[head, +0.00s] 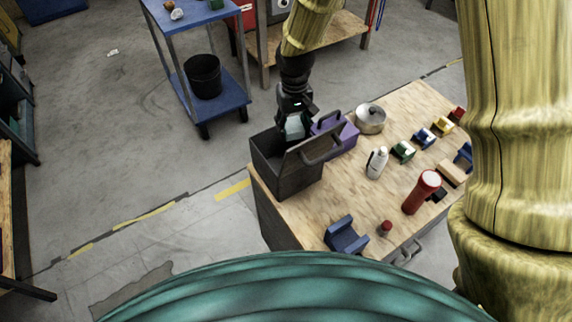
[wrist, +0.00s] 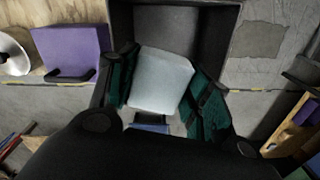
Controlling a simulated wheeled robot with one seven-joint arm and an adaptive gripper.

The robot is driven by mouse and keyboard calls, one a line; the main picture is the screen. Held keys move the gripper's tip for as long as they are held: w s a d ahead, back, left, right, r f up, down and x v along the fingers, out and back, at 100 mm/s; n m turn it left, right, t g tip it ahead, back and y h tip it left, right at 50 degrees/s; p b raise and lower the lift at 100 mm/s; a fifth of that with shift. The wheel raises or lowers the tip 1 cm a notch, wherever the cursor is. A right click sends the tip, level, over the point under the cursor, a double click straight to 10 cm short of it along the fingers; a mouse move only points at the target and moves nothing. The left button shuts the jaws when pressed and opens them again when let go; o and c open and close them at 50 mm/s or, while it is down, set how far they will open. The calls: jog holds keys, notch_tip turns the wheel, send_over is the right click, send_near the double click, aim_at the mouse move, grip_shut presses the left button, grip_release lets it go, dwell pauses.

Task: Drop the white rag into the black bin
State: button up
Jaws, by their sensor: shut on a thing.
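My gripper (head: 295,122) is shut on the white rag (head: 294,129), a pale folded piece. In the wrist view the rag (wrist: 160,82) sits between the two dark, green-padded fingers (wrist: 160,97). The gripper is at the far side of a dark grey open box (head: 287,178) with a handle on the table; the box (wrist: 232,18) also shows just beyond the rag in the wrist view. A black round bin (head: 203,78) stands on the lower shelf of a blue cart, left of and behind my gripper. Its inside is dark.
A purple box (head: 343,137) and a metal pot (head: 370,118) stand right of the dark box on the wooden table (head: 290,221). A white bottle (head: 377,162), a red cylinder (head: 421,192) and several small blocks are further right. The blue cart (head: 226,104) has posts beside the bin; floor is open to its left.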

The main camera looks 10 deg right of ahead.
jog(key=shift+s+r, duration=0.1)
jog(key=shift+r, duration=0.05)
jog(key=o, duration=1.1)
notch_tip(320, 180, up, 12)
jog(key=shift+f, duration=0.1)
